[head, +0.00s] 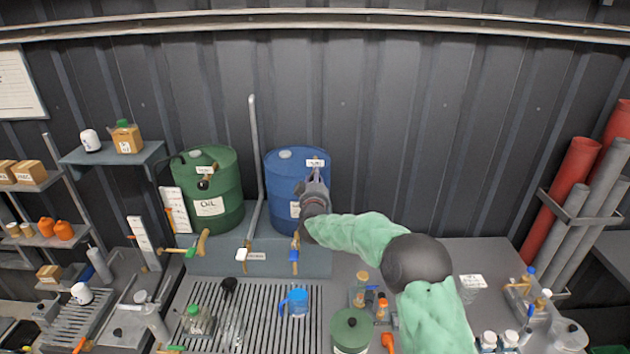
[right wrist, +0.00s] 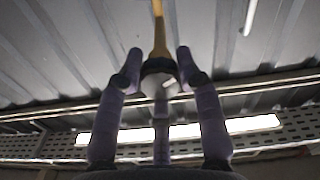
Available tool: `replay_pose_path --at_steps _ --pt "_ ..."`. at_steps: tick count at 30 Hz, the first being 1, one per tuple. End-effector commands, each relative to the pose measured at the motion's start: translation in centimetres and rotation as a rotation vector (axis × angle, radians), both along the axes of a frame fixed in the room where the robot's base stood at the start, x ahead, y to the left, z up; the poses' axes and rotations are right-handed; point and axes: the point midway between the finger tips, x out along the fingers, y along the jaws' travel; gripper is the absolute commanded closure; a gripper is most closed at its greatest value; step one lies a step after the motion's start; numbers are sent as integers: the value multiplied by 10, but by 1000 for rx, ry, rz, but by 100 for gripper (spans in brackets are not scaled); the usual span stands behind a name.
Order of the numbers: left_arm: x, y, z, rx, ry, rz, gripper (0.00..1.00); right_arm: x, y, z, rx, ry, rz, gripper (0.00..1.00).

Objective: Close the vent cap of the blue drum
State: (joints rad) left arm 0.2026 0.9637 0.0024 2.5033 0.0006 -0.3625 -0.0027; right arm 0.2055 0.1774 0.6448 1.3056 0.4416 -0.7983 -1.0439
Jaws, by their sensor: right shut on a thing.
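The blue drum (head: 283,190) stands on a grey ledge against the wall in the head view. My left gripper is not in view.
A green oil drum (head: 226,185) stands left of the blue drum, with a grey pipe (head: 254,150) between them. Below are taps, a slatted grate (head: 260,325), a blue jug (head: 296,301) and a green pot (head: 351,330). Red and grey tubes (head: 565,190) stand at the right.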

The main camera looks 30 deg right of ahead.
Motion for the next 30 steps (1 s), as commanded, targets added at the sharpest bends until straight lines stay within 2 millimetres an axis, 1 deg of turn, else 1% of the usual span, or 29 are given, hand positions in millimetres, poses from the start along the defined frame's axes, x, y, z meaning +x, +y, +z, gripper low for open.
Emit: replay_pose_path --at_steps 5,11,21,30 --pt "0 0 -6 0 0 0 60 0 0 -3 27 -15 -1 97" --pt "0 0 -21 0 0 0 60 0 0 -5 112 -65 0 97" --pt "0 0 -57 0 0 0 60 0 1 -7 368 -223 1 97" --pt "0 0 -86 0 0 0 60 1 2 -8 613 -368 2 97"
